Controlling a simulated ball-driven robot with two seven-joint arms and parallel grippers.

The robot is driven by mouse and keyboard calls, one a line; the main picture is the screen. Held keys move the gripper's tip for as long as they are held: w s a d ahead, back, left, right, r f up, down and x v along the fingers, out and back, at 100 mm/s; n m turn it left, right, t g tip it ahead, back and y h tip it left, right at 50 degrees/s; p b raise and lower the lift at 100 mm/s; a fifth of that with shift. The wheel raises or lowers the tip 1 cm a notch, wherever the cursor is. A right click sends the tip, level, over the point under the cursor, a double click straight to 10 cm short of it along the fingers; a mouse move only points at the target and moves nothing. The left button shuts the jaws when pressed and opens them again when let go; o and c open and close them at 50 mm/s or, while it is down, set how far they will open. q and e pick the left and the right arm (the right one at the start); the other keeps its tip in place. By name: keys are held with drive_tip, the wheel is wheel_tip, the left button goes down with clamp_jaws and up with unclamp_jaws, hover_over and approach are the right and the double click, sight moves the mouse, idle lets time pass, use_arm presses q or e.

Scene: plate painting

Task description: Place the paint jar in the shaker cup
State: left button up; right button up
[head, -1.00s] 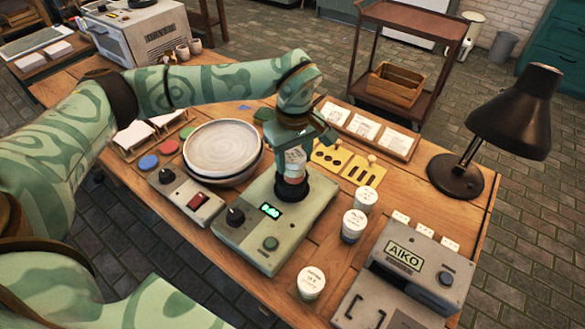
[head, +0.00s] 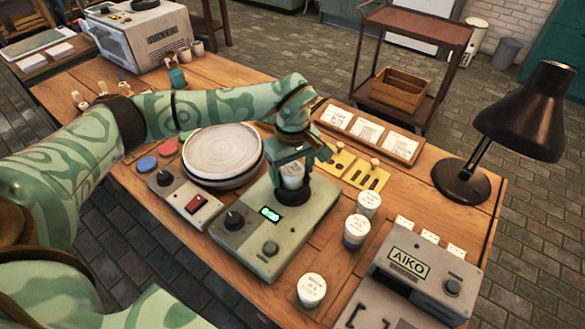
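The paint jar (head: 292,176) is a small white-topped jar standing upright in the black shaker cup (head: 291,195) on the grey-green shaker machine (head: 250,244). The cup hides its lower part. My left gripper (head: 292,172) comes down from above, with one finger on each side of the jar. The fingers look spread, with a little room beside the jar. My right gripper is not in view.
Three more white-lidded jars (head: 311,290) stand right of the shaker. Stacked plates (head: 223,152) and a grey box with a red switch (head: 191,201) are at its left. A black lamp (head: 461,178) and an AIKO machine (head: 424,275) stand at the right.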

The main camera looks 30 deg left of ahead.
sight(293, 169)
use_arm(q)
drive_tip(key=shift+r, duration=0.1)
wheel_tip(293, 169, up, 12)
drive_tip(key=p, duration=0.3)
idle(0.4)
